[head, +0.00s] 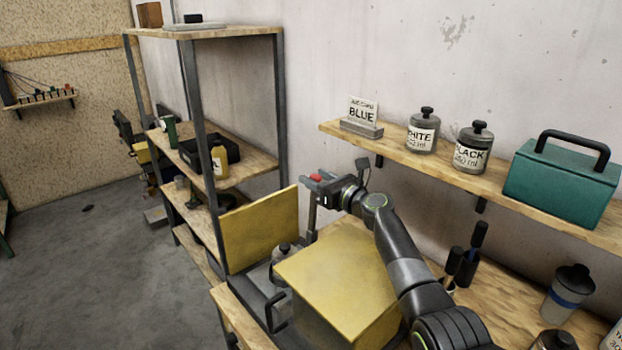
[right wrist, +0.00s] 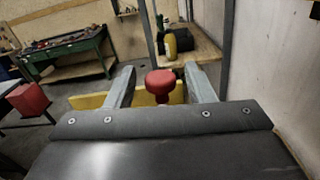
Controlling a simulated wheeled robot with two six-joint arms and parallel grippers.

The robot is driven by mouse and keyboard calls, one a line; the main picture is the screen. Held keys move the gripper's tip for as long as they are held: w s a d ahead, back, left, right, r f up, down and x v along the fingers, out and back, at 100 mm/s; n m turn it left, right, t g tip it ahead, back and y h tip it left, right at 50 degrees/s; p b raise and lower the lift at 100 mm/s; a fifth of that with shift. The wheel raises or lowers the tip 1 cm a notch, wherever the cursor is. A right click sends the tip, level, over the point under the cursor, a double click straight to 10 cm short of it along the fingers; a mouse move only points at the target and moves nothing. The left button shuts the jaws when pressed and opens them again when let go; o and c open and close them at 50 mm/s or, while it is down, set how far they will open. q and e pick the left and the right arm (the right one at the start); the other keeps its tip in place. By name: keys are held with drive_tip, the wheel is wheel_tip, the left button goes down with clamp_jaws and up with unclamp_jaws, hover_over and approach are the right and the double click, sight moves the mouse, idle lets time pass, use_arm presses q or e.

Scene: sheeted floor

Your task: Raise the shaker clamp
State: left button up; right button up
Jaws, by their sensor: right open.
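The shaker is a yellow machine (head: 340,270) on the wooden bench, with an upright yellow panel (head: 262,228) at its left. A grey can with a dark cap (head: 284,254) stands between the panel and the machine, partly hidden. The clamp's red knob (head: 316,177) sits above a grey post behind the machine. My right gripper (head: 318,186) is at the knob. In the right wrist view its two fingers (right wrist: 160,88) are apart, with the red knob (right wrist: 160,80) between them; I cannot tell whether they touch it. My left gripper is out of view.
A wall shelf above the bench holds a BLUE card (head: 361,113), WHITE and BLACK jars (head: 470,155) and a teal case (head: 562,185). A tall shelf rack (head: 190,100) stands at left. Dark-handled tools (head: 465,262) and a shaker cup (head: 568,293) stand at right.

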drive_tip(key=shift+b+x, duration=0.85)
drive_tip(key=shift+x, duration=0.4)
